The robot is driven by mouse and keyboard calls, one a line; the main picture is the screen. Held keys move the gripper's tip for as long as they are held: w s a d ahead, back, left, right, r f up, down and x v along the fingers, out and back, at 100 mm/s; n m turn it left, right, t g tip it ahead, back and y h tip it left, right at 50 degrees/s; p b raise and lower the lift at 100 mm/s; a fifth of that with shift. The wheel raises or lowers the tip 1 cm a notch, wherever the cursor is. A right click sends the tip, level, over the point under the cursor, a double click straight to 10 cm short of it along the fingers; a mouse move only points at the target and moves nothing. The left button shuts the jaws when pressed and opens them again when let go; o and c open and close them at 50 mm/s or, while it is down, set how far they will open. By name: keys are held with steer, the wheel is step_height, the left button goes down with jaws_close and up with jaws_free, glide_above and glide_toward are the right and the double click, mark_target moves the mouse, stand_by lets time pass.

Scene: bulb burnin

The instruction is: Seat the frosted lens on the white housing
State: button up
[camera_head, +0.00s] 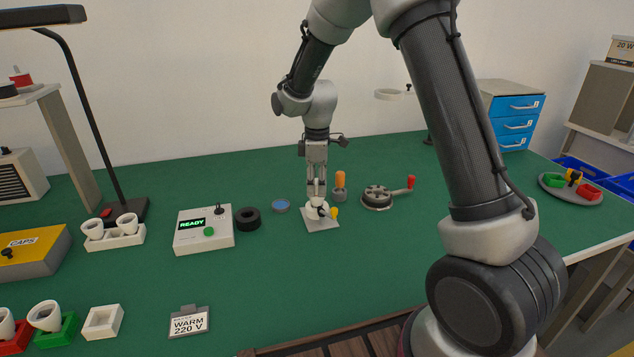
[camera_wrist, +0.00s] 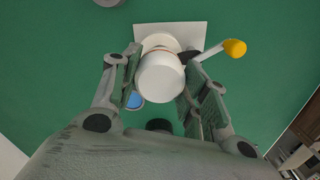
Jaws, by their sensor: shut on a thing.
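My gripper (camera_head: 317,187) points straight down over a small white plate fixture (camera_head: 325,225) with a yellow-knobbed lever. In the wrist view, its fingers (camera_wrist: 160,85) are closed around a smooth white rounded piece that looks like the frosted lens (camera_wrist: 160,78). Below the lens, a wider white rim, apparently the white housing (camera_wrist: 158,42), sits over the plate. In the head view the housing (camera_head: 317,211) shows as a small white form under the fingertips. The lens looks roughly in line with the housing, slightly offset in the picture. Whether they touch is hidden.
The yellow knob (camera_wrist: 235,48) sticks out beside the right finger. An orange-handled tool (camera_head: 340,182) and a crank device (camera_head: 378,197) stand close right. A blue disc (camera_head: 281,205), black ring (camera_head: 248,219) and READY box (camera_head: 204,231) lie left.

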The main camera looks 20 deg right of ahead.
mark_target(317, 181)
steer(key=o, duration=0.8)
steer(key=shift+c, duration=0.2)
step_height(317, 181, up, 12)
stand_by(0.3)
